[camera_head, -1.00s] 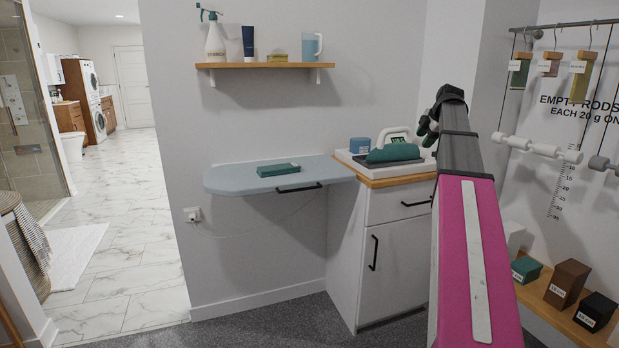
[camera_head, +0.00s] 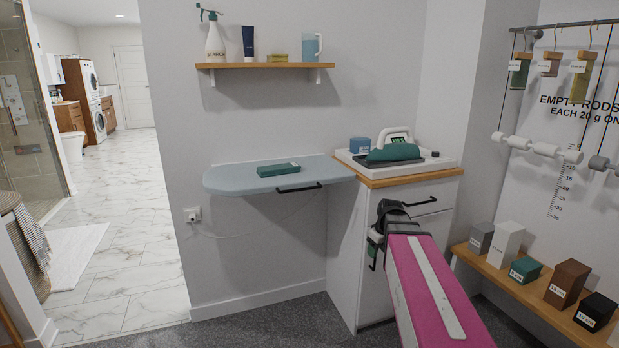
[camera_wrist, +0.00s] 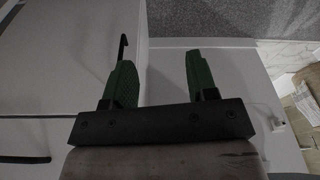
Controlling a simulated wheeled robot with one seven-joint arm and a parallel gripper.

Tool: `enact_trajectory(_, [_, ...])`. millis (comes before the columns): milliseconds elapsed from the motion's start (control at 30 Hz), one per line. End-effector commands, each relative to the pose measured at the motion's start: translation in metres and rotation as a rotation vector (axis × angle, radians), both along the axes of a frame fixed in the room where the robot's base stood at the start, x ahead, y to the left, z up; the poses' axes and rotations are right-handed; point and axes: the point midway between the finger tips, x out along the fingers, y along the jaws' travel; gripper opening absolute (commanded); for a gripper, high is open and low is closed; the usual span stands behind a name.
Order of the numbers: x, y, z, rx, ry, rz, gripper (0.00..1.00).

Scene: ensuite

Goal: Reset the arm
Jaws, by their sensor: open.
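My gripper (camera_wrist: 158,82) shows in the wrist view with its two green fingers spread apart and nothing between them. Beyond the fingers are the white cabinet's front and side and the grey carpet. In the head view my pink arm rises from the bottom right, and its dark end with a bit of green (camera_head: 376,240) is in front of the white cabinet (camera_head: 345,255). The fingertips are mostly hidden there by my own arm.
A teal iron (camera_head: 392,153) sits on the cabinet top. A fold-out ironing board (camera_head: 230,178) bears a green box (camera_head: 278,170). A low shelf (camera_head: 500,277) with several labelled blocks stands right of my arm. Marble floor (camera_head: 125,250) lies open at left.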

Motion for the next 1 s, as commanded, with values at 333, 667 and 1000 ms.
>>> enact_trajectory(333, [-0.102,0.046,-0.093,-0.028,0.133,-0.381,0.53])
enact_trajectory(667, [-0.138,0.058,-0.121,-0.052,0.168,-0.535,0.53])
enact_trajectory(1000, [-0.138,0.058,-0.121,-0.051,0.168,-0.537,0.53])
